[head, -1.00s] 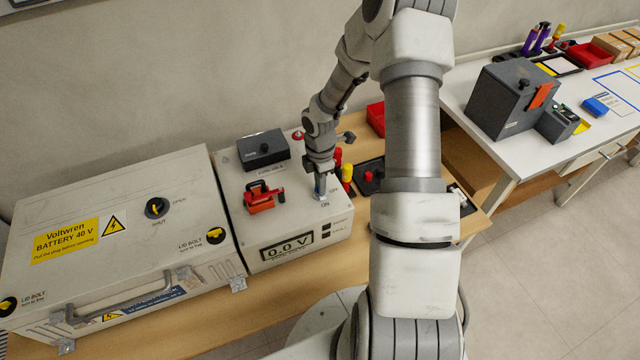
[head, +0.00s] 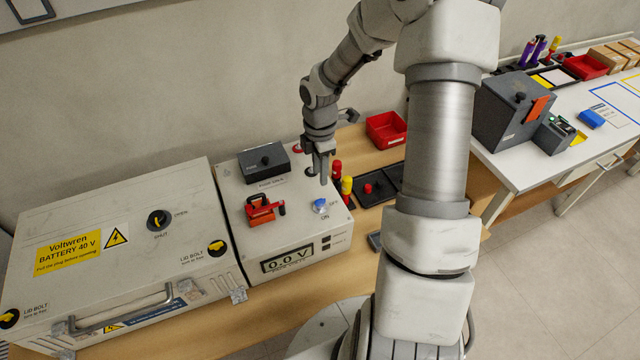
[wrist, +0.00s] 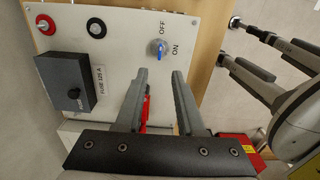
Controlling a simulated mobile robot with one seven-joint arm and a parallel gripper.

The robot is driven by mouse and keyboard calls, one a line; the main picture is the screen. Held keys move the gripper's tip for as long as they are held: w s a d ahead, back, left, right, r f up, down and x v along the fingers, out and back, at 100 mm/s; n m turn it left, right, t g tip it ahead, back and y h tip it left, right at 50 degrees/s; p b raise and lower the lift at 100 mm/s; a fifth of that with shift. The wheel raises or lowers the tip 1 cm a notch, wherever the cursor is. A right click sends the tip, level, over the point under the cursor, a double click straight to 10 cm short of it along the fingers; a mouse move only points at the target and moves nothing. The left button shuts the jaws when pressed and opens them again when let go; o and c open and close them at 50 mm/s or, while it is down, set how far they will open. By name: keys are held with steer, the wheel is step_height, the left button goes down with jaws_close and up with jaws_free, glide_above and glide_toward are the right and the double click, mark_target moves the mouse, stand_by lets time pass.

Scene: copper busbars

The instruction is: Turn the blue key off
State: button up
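The blue key (head: 320,205) sits in a round switch on top of the light grey box with the 0.0 V display. Its OFF and ON labels are beside it. It also shows in the wrist view (wrist: 159,47), beyond the fingertips.
A red-handled device (head: 264,210) and a dark fuse box (head: 264,160) stand on the same panel. Red and yellow upright items (head: 347,187) are close to the right of the key. The battery case (head: 120,240) is at left. A red bin (head: 386,129) lies behind.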

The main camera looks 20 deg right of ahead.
step_height(320, 180, up, 6)
steer(key=shift+r+p, duration=0.2)
steer(key=shift+p, duration=0.1)
stand_by(0.4)
